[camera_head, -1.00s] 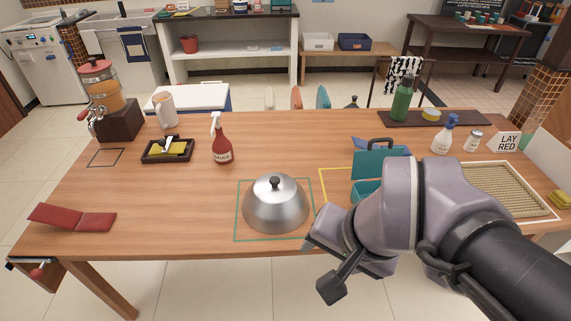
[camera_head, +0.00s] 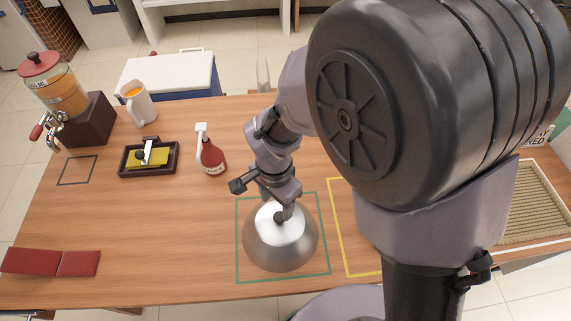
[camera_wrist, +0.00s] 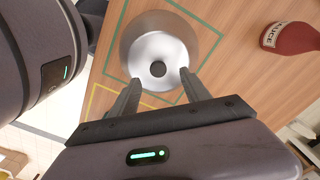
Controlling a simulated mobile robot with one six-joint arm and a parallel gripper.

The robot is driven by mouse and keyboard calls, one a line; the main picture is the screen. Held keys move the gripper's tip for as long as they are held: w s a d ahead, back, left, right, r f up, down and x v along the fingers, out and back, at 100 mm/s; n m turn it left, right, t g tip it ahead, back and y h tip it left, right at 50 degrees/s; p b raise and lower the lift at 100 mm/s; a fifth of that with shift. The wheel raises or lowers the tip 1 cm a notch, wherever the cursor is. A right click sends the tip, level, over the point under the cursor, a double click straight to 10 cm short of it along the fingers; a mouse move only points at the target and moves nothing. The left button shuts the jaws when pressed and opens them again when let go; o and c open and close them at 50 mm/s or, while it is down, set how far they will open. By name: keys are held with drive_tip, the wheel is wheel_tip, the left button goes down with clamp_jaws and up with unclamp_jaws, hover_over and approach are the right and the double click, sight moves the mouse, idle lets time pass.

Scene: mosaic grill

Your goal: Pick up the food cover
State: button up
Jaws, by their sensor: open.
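The food cover (camera_head: 281,246) is a silver metal dome with a dark round knob on top. It stands upright on the wooden table inside a green outlined square (camera_head: 327,240). In the wrist view the food cover (camera_wrist: 160,38) lies just beyond my fingertips, with its dark knob lined up between them. My gripper (camera_wrist: 157,85) is open and empty. In the head view my gripper (camera_head: 284,214) is over the top of the cover, close to the knob. My wrist partly hides the knob there, and I cannot tell whether the fingers touch anything.
A red sauce bottle (camera_head: 211,156) stands behind the cover to the left. A dark tray (camera_head: 125,163) with a yellow item, an orange-filled mug (camera_head: 141,106) and a drink dispenser (camera_head: 62,92) are farther left. A red folded item (camera_head: 50,262) lies front left. My arm hides much of the right side.

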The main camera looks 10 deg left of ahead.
sight(280, 216)
drive_tip(key=f+b, duration=0.1)
drive_tip(key=f, duration=0.3)
drive_tip(key=f+b, duration=0.1)
drive_tip(key=f, duration=0.1)
drive_tip(key=shift+d+f+b, duration=0.2)
drive_tip(key=shift+d+b, duration=0.1)
drive_tip(key=shift+r, duration=0.1)
clamp_jaws()
idle(0.9)
